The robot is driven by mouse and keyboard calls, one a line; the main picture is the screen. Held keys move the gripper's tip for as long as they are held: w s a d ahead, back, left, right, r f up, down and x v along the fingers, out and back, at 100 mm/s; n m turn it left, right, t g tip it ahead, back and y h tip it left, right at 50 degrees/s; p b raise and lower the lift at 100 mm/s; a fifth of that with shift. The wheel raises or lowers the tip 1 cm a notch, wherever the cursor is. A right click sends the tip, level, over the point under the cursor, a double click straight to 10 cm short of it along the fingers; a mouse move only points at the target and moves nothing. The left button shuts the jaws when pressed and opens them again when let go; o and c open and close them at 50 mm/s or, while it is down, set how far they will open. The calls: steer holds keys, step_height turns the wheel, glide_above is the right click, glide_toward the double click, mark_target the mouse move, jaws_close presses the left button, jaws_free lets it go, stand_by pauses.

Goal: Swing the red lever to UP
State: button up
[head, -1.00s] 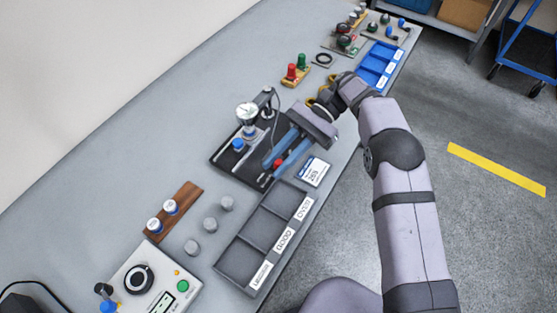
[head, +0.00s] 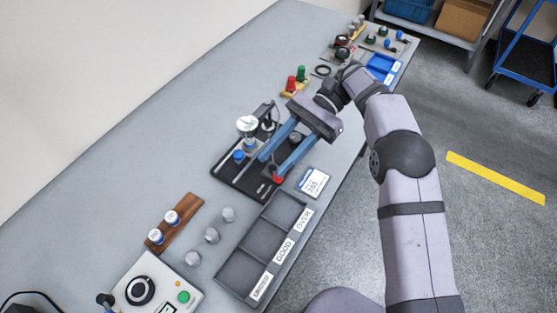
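The red lever's knob (head: 278,179) shows at the front edge of the black gauge fixture (head: 240,183) in the head view. The lever's arm is mostly hidden behind my finger, so its exact angle cannot be told. My gripper (head: 272,165) reaches over the fixture from the upper right.
A dial gauge (head: 247,124) and a blue knob (head: 238,156) stand on the fixture. A small display (head: 313,182) lies to its right. A three-bin tray (head: 236,271) is in front. Red and green pegs (head: 292,83) stand behind. The left bench area is clear.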

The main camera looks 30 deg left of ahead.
steer(key=shift+r+p, duration=1)
steer(key=shift+r, duration=0.45)
steer(key=shift+f, duration=0.15)
